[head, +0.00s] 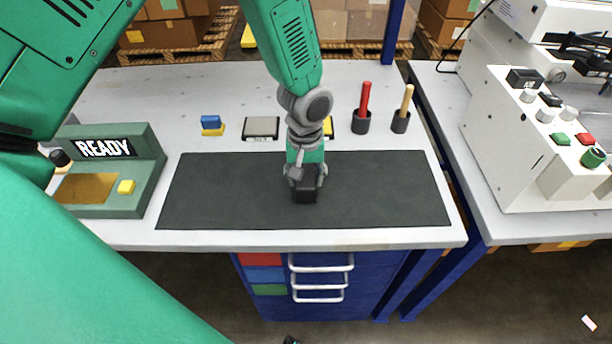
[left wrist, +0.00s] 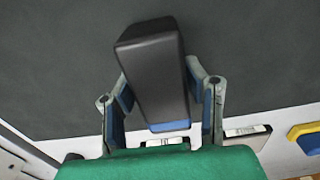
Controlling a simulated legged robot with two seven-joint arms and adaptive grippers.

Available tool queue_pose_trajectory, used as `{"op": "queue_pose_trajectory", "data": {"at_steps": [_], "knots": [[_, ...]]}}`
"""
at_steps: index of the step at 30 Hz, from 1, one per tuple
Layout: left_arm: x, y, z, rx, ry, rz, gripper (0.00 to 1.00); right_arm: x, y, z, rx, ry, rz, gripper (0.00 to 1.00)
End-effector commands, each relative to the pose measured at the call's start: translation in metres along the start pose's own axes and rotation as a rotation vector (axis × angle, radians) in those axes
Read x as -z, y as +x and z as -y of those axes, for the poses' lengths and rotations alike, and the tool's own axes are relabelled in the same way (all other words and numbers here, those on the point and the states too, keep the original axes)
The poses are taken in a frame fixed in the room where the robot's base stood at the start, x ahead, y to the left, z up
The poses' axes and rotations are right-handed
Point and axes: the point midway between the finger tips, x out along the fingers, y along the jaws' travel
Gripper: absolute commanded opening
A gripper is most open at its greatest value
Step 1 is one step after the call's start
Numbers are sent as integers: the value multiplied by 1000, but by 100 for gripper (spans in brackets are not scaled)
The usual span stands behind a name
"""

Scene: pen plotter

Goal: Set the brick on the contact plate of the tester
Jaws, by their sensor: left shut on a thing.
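The brick (head: 304,192) is a black block over the dark mat in the head view. In the left wrist view the brick (left wrist: 155,65) points away from the palm, with a blue part at its near end. My left gripper (head: 305,178) is shut on it, with one finger on each side. I cannot tell whether the brick touches the mat. The tester (head: 146,170) is a green box at the left, its display reading READY. Its gold contact plate (head: 85,189) is bare where visible; my own green arm link hides part of the tester. My right gripper is not in view.
The dark mat (head: 400,190) is otherwise clear. Behind it are a blue and yellow block (head: 211,125), a grey plate (head: 261,128) and two cups holding a red stick (head: 365,105) and a wooden stick (head: 405,105). A white machine (head: 515,140) stands at the right.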

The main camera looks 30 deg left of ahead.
Motion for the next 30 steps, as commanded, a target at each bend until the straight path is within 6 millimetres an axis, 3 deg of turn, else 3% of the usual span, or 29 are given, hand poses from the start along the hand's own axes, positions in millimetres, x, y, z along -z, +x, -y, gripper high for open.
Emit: {"op": "queue_pose_trajectory", "data": {"at_steps": [6, 7, 9, 20, 23, 30], "knots": [[1, 2, 2, -2, -1, 0, 0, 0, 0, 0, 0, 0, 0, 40], [1, 2, 2, -2, -1, 1, 43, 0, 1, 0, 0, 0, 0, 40], [1, 2, 2, -1, -1, 1, 60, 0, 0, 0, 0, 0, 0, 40], [0, -4, -1, 0, -1, -1, 60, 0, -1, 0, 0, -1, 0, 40], [1, -15, 0, -1, -1, -2, 60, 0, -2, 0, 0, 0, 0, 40], [2, -66, 0, -4, -1, -4, 60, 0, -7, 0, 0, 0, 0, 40]]}}
